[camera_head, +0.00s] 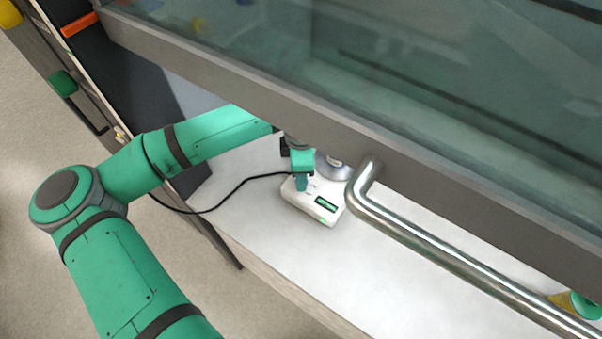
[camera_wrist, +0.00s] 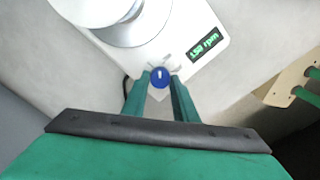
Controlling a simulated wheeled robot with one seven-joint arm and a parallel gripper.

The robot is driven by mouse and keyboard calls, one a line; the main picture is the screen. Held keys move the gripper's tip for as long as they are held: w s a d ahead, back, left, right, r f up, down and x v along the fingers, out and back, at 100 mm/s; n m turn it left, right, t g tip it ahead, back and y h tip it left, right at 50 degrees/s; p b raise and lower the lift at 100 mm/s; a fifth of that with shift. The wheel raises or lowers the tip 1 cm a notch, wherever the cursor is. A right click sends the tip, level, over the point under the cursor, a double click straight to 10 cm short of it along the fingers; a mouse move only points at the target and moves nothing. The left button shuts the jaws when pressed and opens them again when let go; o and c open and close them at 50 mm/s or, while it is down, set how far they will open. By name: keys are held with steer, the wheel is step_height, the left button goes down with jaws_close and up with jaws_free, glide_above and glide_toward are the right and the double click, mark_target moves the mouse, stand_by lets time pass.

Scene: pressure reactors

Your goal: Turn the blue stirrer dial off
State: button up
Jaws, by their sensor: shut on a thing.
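The white stirrer (camera_head: 314,205) stands on the bench, with a lit green display on its front; the wrist view (camera_wrist: 207,15) shows the display reading about 150 rpm. The blue dial (camera_wrist: 160,76) is on the stirrer's front corner in the wrist view, with a pale mark on its face. My gripper (camera_wrist: 160,82) has its two green fingers on either side of the dial, shut on it. In the head view my gripper (camera_head: 302,186) reaches down onto the stirrer and hides the dial.
A hood sash with a grey lower frame (camera_head: 250,95) hangs above the bench (camera_head: 270,240). A steel handle bar (camera_head: 450,255) runs along it, right of the stirrer. A black cable (camera_head: 225,198) runs left from the stirrer. A yellow and green object (camera_head: 575,303) is at far right.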

steer(key=n, duration=0.3)
steer(key=shift+n, duration=0.3)
steer(key=n, duration=0.4)
steer(key=shift+s+d+n, duration=0.1)
steer(key=shift+n, duration=0.2)
steer(key=o, duration=1.1)
steer(key=shift+c, duration=0.2)
